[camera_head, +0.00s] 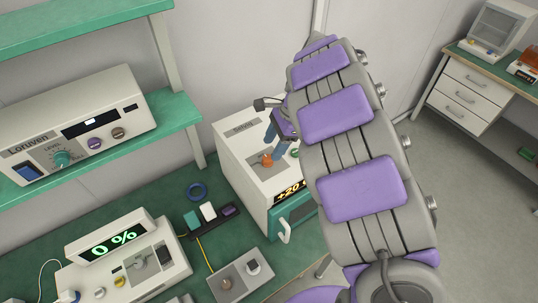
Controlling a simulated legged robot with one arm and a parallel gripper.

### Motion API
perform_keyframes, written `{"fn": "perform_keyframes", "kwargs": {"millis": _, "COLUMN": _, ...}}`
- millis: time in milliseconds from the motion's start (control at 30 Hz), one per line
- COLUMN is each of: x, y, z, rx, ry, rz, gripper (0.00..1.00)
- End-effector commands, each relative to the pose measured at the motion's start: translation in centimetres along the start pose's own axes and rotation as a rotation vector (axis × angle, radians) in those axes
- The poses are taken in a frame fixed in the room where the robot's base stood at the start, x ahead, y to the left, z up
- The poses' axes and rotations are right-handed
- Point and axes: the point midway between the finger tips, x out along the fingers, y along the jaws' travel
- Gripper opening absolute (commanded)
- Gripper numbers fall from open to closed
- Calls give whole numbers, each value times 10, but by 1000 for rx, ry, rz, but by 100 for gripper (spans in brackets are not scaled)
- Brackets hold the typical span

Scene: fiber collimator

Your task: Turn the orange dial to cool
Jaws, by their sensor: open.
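The orange dial (267,160) is a small round knob on the sloped top panel of a white box-shaped device (233,163). A display (290,190) on the device's front edge reads about "+20", its right end cut off by my arm. My gripper (271,146) is above the dial, its fingers close to it. I cannot tell whether they touch the dial. A green knob (295,153) shows to the right of the dial, partly covered by my arm. My purple and grey arm hides the device's right side.
A white unit reading "0 %" (113,240) stands on the green bench at lower left.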

Motion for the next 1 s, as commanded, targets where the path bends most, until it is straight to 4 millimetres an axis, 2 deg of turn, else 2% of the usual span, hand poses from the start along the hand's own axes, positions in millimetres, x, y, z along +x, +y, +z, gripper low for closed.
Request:
{"fn": "perform_keyframes", "kwargs": {"millis": 100, "x": 21, "y": 1, "z": -1, "rx": 1, "ry": 2, "rz": 1, "gripper": 59}}
{"fn": "perform_keyframes", "kwargs": {"millis": 300, "x": 40, "y": 1, "z": -1, "rx": 1, "ry": 1, "rz": 1, "gripper": 59}}
{"fn": "perform_keyframes", "kwargs": {"millis": 667, "x": 44, "y": 0, "z": -1, "rx": 0, "ry": 1, "rz": -1, "gripper": 59}}
{"fn": "perform_keyframes", "kwargs": {"millis": 1000, "x": 43, "y": 0, "z": -1, "rx": 0, "ry": 1, "rz": -1, "gripper": 27}}
